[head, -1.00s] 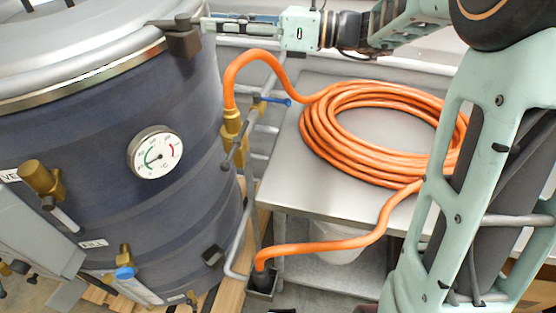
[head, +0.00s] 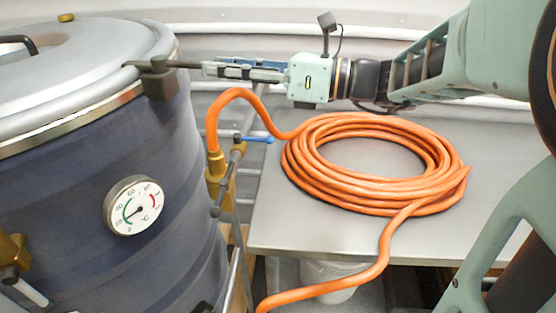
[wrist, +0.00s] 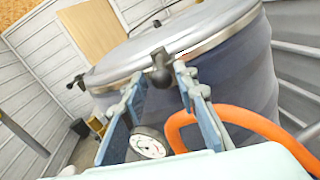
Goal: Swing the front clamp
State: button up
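The front clamp (head: 158,80) is a dark block at the rim of the blue vessel (head: 70,190), with a thin dark handle pointing right toward my gripper (head: 206,68). In the wrist view, the clamp (wrist: 162,70) shows as a dark knobbed piece under the silver lid edge. My gripper (wrist: 159,78) has its two fingers apart, with the clamp in line with the gap between them. The fingertips are close to the handle end; whether they touch it cannot be told. The silver lid (head: 70,75) lies on the vessel.
An orange hose (head: 370,195) lies coiled on a metal table (head: 275,225) to the right. It loops up to a brass valve (head: 219,180) beside the vessel, below my gripper. A dial gauge (head: 133,205) is on the vessel front. A white bucket (head: 330,280) is under the table.

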jog(key=v, duration=0.5)
jog(key=s+d+f+n+g+h, duration=0.2)
jog(key=s+f+n+g+h, duration=0.1)
jog(key=s+f, duration=0.3)
jog(key=s+d+f+n+g+h+p, duration=0.1)
jog(key=s+f+n+g+h, duration=0.3)
jog(key=s+f, duration=0.3)
jog(key=shift+s+d+f+n+h, duration=0.4)
jog(key=shift+f+h, duration=0.3)
jog(key=shift+f, duration=1.45)
jog(key=shift+w, duration=0.1)
jog(key=shift+c, duration=0.4)
